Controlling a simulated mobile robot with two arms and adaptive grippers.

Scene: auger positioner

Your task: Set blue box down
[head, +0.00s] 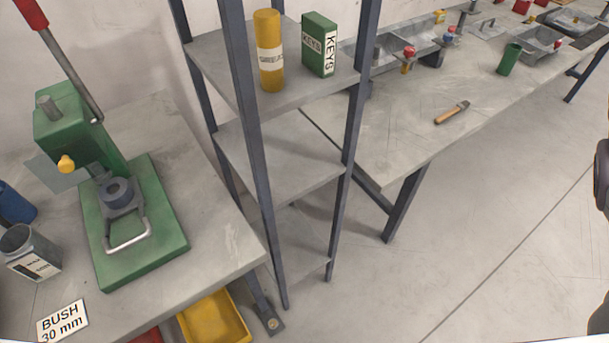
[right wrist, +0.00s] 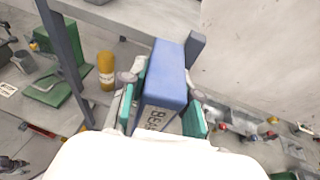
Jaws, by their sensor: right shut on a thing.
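The blue box (right wrist: 170,75) is between the teal-padded fingers of my right gripper (right wrist: 162,110) in the right wrist view. The gripper is shut on it. Its near end carries a white label with black letters, partly cut off by my wrist. The head view shows neither the box nor the right gripper. The shelf rack (head: 285,165) stands in the middle of the head view, with dark posts and grey shelves. Whether the box touches a shelf cannot be told. I do not make out my left gripper.
The rack's top shelf holds a yellow cylinder (head: 269,50) and a green KEYS box (head: 320,44). The shelf below is bare. A green press (head: 130,220) stands on the left bench. The right bench (head: 400,130) holds a hammer (head: 452,112) and a green cup (head: 509,59).

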